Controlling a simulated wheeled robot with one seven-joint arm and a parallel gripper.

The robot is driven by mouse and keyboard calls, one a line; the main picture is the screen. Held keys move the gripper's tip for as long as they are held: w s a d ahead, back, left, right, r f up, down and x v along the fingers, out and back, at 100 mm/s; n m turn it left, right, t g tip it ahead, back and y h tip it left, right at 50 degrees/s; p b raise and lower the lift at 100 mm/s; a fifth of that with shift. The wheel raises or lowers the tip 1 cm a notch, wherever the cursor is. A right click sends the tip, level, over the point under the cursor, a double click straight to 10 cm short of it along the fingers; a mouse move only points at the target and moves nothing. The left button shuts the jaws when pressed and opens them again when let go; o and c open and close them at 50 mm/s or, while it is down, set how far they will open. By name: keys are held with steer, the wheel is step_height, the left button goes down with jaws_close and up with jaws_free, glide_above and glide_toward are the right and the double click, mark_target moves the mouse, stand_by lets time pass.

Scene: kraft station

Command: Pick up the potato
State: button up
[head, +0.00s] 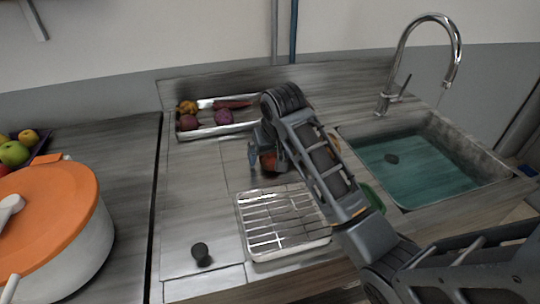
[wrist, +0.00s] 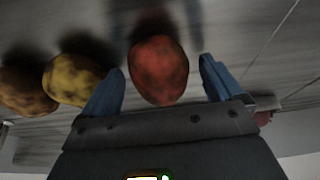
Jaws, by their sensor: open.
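A mottled reddish, potato-like object (wrist: 158,70) lies between the two blue fingers of my gripper (wrist: 160,78) in the wrist view. The fingers are open, with a gap visible on both sides of it. A yellow mottled one (wrist: 72,80) and a brownish one (wrist: 25,92) lie to the left, outside the fingers. I cannot tell for sure which of these is the potato. In the head view my gripper (head: 262,157) points down at the counter behind the wire rack, with the reddish object (head: 268,161) at its fingers, partly hidden by my arm.
A metal tray (head: 222,131) with several vegetables stands at the back. A wire rack tray (head: 283,221) is in front of my gripper. A sink (head: 420,165) with a tap (head: 452,70) is at right. An orange-lidded pot (head: 45,215) stands at left.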

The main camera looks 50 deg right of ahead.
steer(key=c, duration=1.2)
steer(key=shift+r, duration=0.1)
